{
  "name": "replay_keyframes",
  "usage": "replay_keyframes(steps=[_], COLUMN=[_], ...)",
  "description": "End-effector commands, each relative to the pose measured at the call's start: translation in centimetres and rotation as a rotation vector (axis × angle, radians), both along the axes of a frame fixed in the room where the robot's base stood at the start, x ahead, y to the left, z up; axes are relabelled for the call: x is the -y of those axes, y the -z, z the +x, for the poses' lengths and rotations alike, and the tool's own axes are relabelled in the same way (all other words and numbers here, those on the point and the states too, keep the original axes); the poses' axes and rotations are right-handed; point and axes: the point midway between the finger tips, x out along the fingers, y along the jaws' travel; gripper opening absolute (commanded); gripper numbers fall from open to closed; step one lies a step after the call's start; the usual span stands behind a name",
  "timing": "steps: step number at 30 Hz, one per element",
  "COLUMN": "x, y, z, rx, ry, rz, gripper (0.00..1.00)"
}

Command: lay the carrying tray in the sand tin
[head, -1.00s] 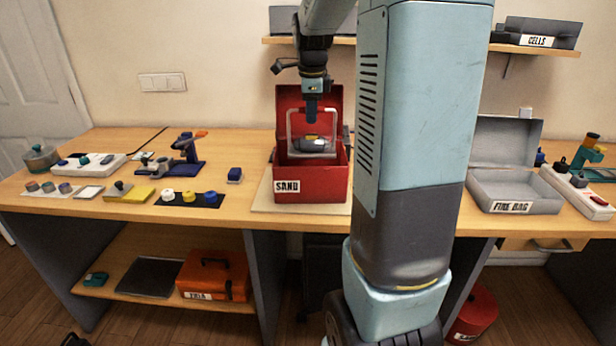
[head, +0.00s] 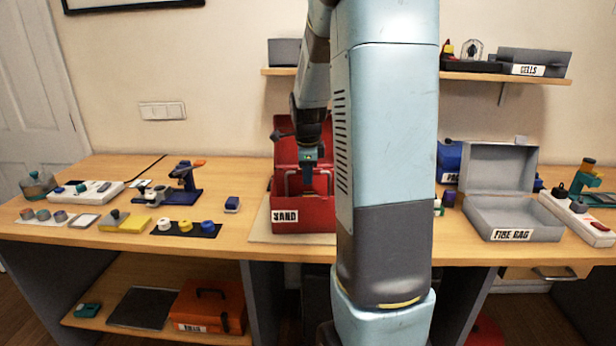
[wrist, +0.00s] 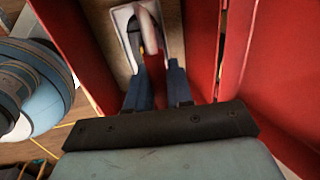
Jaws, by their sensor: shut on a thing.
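The sand tin (head: 318,218) is red, labelled SAND, with its lid open upright at the back. It stands on the bench left of my arm column. My gripper (head: 308,188) points down into the tin, shut on the handle of the carrying tray. The pale handle frame of the tray (head: 287,183) shows just above the tin's front wall; the tray's body is hidden behind that wall. In the wrist view the tray (wrist: 122,16) lies below my fingers, between the red tin walls. I cannot tell whether it touches the tin floor.
The grey FIRE BAG box (head: 510,219) stands open at the right. A dark mat with knobs (head: 186,229), a yellow block (head: 128,221) and a small blue block (head: 232,204) lie left of the tin. A shelf (head: 460,75) runs above. My column hides the tin's right side.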

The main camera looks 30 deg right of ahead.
Motion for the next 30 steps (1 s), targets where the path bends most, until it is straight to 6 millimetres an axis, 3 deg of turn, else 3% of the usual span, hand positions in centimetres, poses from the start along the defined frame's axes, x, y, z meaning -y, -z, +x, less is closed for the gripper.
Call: replay_keyframes(steps=[3,13,14,21,30], x=[0.03,0.01,0.00,-0.01,-0.03], y=[0.86,1.05,1.09,1.07,0.80], z=[0.02,0.03,0.00,0.00,0.00], rx=[0.002,0.002,0.001,0.001,0.002], ry=[0.000,0.000,0.000,0.000,0.000], rz=[-0.001,-0.001,0.000,0.000,-0.001], gripper=[0.00,0.00,0.24,0.47,0.47])
